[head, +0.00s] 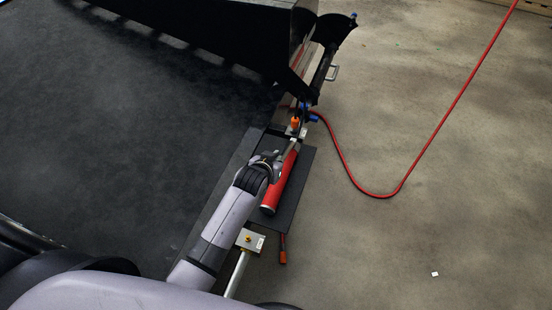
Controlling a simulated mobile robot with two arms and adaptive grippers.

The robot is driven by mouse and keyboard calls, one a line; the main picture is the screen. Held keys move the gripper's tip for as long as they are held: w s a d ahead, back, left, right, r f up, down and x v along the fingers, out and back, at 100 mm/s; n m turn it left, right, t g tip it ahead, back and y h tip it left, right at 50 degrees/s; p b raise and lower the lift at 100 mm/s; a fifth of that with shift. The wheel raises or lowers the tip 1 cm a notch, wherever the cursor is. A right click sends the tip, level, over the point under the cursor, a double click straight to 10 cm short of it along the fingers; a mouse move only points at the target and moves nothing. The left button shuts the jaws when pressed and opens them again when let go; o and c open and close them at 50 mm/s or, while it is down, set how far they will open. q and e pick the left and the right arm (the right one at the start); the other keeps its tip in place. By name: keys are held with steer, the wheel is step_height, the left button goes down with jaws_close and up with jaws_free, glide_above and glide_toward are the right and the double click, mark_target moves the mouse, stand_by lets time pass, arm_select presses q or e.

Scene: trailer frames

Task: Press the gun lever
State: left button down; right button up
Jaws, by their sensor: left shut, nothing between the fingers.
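The gun appears to be the red cylinder (279,188) lying on a dark plate (299,198) in the middle of the head view. Its upper end points towards an orange piece (295,123) and blue fittings (313,118). My left gripper (287,152) is shut and empty at the upper end of the red cylinder, on its left side. The gripper and wrist hide part of that end. I cannot make out the lever clearly, nor tell whether the fingers touch it. My right gripper is not in view.
A red hose (374,195) runs from the fittings across the concrete floor (450,150). A dark frame (230,40) rises at the top. A dark flat deck (110,130) fills the left. A metal block (250,240) on a bar stands below the plate. The right floor is mostly clear.

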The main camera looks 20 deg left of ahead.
arm_select(q)
steer(key=shift+t, duration=0.7)
steer(key=f+b, duration=0.1)
steer(key=s+f+b, duration=0.1)
steer(key=f, duration=0.1)
steer(key=s+f+b, duration=0.1)
steer(key=b, duration=0.1)
steer(key=shift+s+f, duration=0.2)
steer(key=shift+f, duration=0.1)
steer(key=f, duration=0.1)
steer(key=s+f, duration=0.1)
steer(key=f+b, duration=0.1)
steer(key=f, duration=0.1)
steer(key=shift+s, duration=0.35)
steer(key=shift+s+f, duration=0.25)
steer(key=shift+f, duration=0.15)
step_height(320, 180, up, 6)
steer(key=p, duration=0.5)
steer(key=s+r, duration=0.2)
steer(key=s, duration=0.6)
steer(key=shift+s+a+r, duration=0.2)
steer(key=shift+s+r, duration=0.05)
